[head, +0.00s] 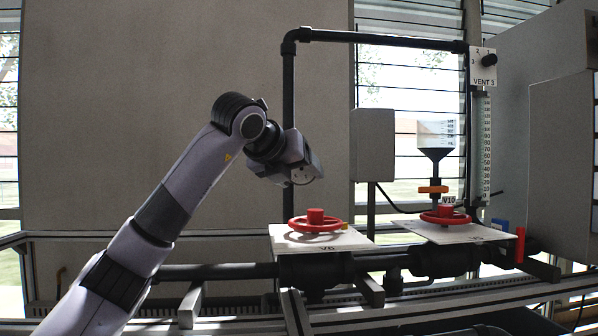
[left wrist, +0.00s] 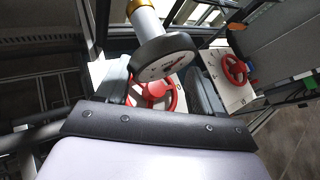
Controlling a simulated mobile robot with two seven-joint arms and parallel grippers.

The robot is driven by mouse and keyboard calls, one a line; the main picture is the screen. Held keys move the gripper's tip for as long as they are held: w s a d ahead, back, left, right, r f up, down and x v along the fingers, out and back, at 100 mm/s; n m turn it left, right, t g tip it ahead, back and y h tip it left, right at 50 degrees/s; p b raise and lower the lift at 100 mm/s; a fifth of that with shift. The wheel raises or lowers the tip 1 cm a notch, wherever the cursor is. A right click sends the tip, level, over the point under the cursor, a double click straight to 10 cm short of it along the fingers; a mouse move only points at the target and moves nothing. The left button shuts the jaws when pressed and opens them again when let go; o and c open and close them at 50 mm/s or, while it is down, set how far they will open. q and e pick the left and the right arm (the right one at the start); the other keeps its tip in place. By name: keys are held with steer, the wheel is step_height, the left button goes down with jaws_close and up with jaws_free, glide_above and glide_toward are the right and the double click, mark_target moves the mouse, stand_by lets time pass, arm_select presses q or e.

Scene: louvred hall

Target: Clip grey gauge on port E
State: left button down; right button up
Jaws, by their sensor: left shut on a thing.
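In the head view I cannot make out the gauge apart from the gripper. I cannot see a port marked E in either view. My right gripper is not in view.
Red handwheel V6 (head: 315,222) sits on a white plate below the left gripper. A dark upright pipe (head: 288,110) and grey box (head: 372,145) stand nearby. A VENT 3 dial (head: 484,66) is upper right.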

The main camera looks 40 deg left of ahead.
arm_select(q)
steer(key=w+a+p, duration=0.2)
steer(key=w+a, duration=0.1)
steer(key=shift+a+r, duration=0.15)
steer(key=shift+a, duration=0.15)
steer(key=shift+w+a, duration=0.15)
steer(key=shift+a, duration=0.1)
steer(key=shift+w+a+f+p, duration=0.2)
steer(key=shift+w+a+p, duration=0.15)
steer(key=shift+a+p, duration=0.25)
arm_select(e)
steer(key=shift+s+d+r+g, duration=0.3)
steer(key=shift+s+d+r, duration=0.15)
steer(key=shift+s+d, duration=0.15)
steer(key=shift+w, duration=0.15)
arm_select(q)
steer(key=shift+d+h, duration=0.1)
steer(key=shift+h, duration=0.2)
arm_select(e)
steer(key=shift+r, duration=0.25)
